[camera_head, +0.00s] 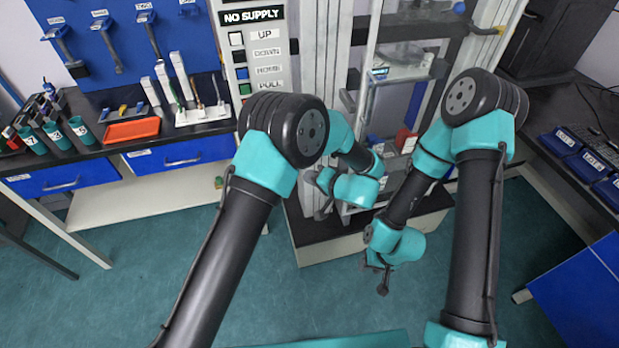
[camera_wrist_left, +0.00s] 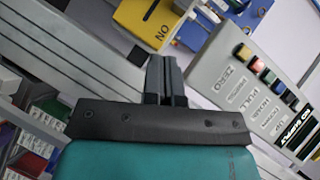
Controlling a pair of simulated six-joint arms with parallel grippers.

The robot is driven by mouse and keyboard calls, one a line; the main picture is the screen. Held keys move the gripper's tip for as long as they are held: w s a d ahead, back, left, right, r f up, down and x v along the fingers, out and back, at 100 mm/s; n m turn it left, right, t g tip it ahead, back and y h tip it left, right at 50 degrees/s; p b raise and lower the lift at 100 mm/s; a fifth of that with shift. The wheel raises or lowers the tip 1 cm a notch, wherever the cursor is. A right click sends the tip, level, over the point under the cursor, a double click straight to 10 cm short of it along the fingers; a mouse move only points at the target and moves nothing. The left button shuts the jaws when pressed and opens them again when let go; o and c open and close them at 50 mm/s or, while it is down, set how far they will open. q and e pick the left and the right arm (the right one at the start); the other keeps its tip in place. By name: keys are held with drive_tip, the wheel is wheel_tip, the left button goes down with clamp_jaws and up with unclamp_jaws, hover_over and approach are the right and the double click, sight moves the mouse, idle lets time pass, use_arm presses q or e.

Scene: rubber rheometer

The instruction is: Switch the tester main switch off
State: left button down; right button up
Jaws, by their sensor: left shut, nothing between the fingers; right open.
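A yellow switch box (camera_wrist_left: 133,20) with an upside-down "ON" label shows at the top of the left wrist view. A dark part shows on its face; its position is unclear. My left gripper (camera_wrist_left: 165,72) is shut and empty, its fingertips just below and apart from the box in that picture. In the head view my left arm's elbow and forearm block the area below the button panel, and the yellow box is not visible there. My right gripper (camera_head: 381,280) is open and empty, hanging low in front of the tester.
The grey button panel (camera_wrist_left: 225,60) with coloured buttons and a "NO SUPPLY" display (camera_head: 252,16) is close to my left gripper. The tester frame (camera_head: 318,55) rises behind both arms. A tool bench with an orange tray (camera_head: 132,130) is at left; blue bins (camera_head: 585,165) are at right.

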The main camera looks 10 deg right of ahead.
use_arm(q)
drive_tip(key=w+a+f, duration=0.4)
drive_tip(key=a, duration=0.5)
drive_tip(key=shift+w, duration=0.3)
drive_tip(key=shift+f, duration=0.15)
